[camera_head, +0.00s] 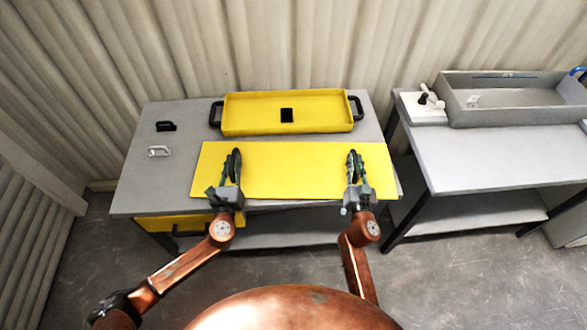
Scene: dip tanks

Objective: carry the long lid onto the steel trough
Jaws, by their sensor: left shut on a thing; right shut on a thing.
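The long lid (295,172) is a flat yellow panel at the front of the left grey table, in front of a yellow tray. My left gripper (235,167) is shut on the lid toward its left part. My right gripper (354,167) is shut on it toward its right end. The gripped parts are hidden by the fingers. I cannot tell whether the lid touches the table or hangs just above it. The steel trough (518,117) is a long grey open box at the back of the right table, well away from the lid.
The yellow tray (260,125) with black end handles stands behind the lid. A black handle (166,126) and a white handle (159,151) lie at the table's left. A white block with a fitting (422,108) stands left of the trough. A gap separates the tables. The right table's front (500,160) is clear.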

